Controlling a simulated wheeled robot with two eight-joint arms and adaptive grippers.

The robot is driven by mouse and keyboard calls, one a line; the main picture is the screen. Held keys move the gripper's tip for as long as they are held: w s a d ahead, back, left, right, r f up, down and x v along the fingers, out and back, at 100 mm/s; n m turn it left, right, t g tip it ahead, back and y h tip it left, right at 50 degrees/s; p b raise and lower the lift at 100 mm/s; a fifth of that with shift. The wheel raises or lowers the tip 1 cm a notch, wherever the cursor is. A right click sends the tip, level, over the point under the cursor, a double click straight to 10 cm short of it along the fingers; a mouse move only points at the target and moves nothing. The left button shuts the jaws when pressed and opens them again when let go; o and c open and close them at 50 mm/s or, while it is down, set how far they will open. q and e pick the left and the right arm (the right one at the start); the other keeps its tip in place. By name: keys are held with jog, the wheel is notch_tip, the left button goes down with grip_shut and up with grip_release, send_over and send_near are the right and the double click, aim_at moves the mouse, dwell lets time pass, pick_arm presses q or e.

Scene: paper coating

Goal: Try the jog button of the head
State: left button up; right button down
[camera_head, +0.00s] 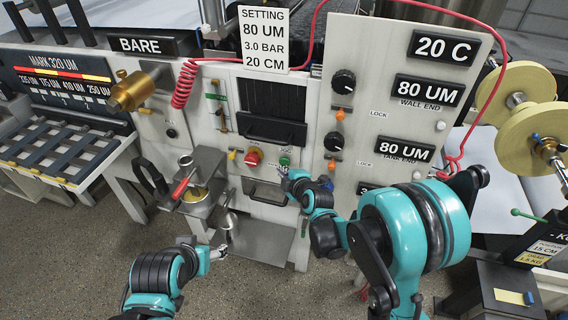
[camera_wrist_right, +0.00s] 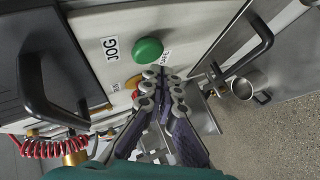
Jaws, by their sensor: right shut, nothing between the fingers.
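The green jog button (camera_wrist_right: 148,50) sits on the pale panel beside a JOG label (camera_wrist_right: 110,48) in the right wrist view. In the head view the green button (camera_head: 285,161) is on the lower front panel, right of a red button (camera_head: 253,158). My right gripper (camera_head: 283,173) is just below the green button in the head view. In the right wrist view the right gripper (camera_wrist_right: 163,74) has its fingers together, empty, with the tips close to the button's edge; contact cannot be told. My left gripper (camera_head: 220,252) is low, in front of the machine; its jaws are too small to read.
A black handle (camera_wrist_right: 42,95) and another handle (camera_wrist_right: 250,40) stick out near the right gripper. A metal cup (camera_wrist_right: 243,88) stands beyond. A pot with a red handle (camera_head: 184,186) is on the left. A red coiled hose (camera_head: 184,85) hangs from the panel.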

jog(key=shift+w, duration=0.1)
jog(key=shift+w+d, duration=0.15)
jog(key=shift+w, duration=0.15)
jog(key=shift+w+d, duration=0.15)
jog(key=shift+w, duration=0.3)
dwell(0.6)
jog(key=shift+s, duration=0.15)
dwell(0.3)
jog(key=shift+s+a+b, duration=0.25)
jog(key=shift+s+b, duration=0.05)
jog(key=shift+s, duration=0.4)
jog(key=shift+s+a+b, duration=0.1)
jog(key=shift+s+a, duration=0.15)
jog(key=shift+s, duration=0.55)
jog(key=shift+s+a+b, duration=0.1)
jog(key=shift+s+a, duration=0.2)
jog(key=shift+s, duration=0.5)
jog(key=shift+s+a+b, duration=0.1)
jog(key=shift+s+a, duration=0.15)
jog(key=shift+s, duration=0.55)
